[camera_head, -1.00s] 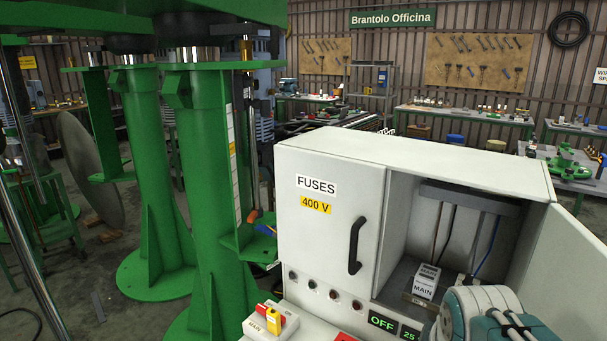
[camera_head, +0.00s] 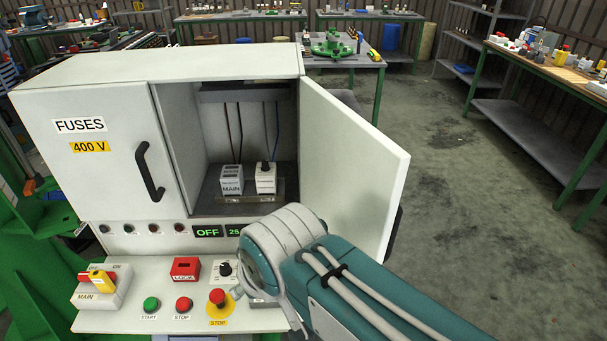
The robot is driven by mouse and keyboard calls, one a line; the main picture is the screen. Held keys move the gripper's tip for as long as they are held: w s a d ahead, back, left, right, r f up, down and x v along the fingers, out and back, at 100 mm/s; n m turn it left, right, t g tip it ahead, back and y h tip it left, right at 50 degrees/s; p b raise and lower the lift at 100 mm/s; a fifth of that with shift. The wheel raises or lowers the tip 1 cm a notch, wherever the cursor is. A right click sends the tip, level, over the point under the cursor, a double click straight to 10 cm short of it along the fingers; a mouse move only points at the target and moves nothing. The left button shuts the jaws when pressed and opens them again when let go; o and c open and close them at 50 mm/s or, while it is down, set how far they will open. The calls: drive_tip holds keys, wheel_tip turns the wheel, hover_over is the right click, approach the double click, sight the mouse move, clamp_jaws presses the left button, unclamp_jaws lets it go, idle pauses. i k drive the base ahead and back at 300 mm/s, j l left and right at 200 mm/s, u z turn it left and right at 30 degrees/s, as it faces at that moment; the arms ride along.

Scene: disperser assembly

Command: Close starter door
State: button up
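The starter door (camera_head: 349,155) is the right-hand door of the white cabinet (camera_head: 190,64). It stands wide open, swung out to the right, with its plain face toward me. A dark piece, perhaps its handle, shows behind its right edge. The left door (camera_head: 100,150), labelled FUSES 400 V, is shut and has a black handle (camera_head: 152,172). My teal and white arm reaches in front of the open compartment and door; my gripper does not show.
Below the cabinet a sloped panel carries a MAIN switch (camera_head: 99,287), a red LOCK block (camera_head: 185,269), START and STOP buttons and a red mushroom button (camera_head: 218,298). Green machinery stands at left. Floor (camera_head: 440,200) is clear right of the door. A workbench (camera_head: 560,85) is at far right.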

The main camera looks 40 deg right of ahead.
sight(353, 176)
drive_tip(key=k+l+u, duration=0.1)
drive_tip(key=k+l, duration=0.25)
drive_tip(key=l, duration=0.2)
drive_tip(key=k+l+u, duration=0.1)
drive_tip(key=k+l, duration=0.25)
drive_tip(key=l, duration=0.2)
drive_tip(key=k+l+u, duration=0.1)
drive_tip(key=k+l, duration=0.3)
drive_tip(key=i+l+z, duration=0.2)
drive_tip(key=k+l, duration=0.05)
drive_tip(key=k, duration=0.05)
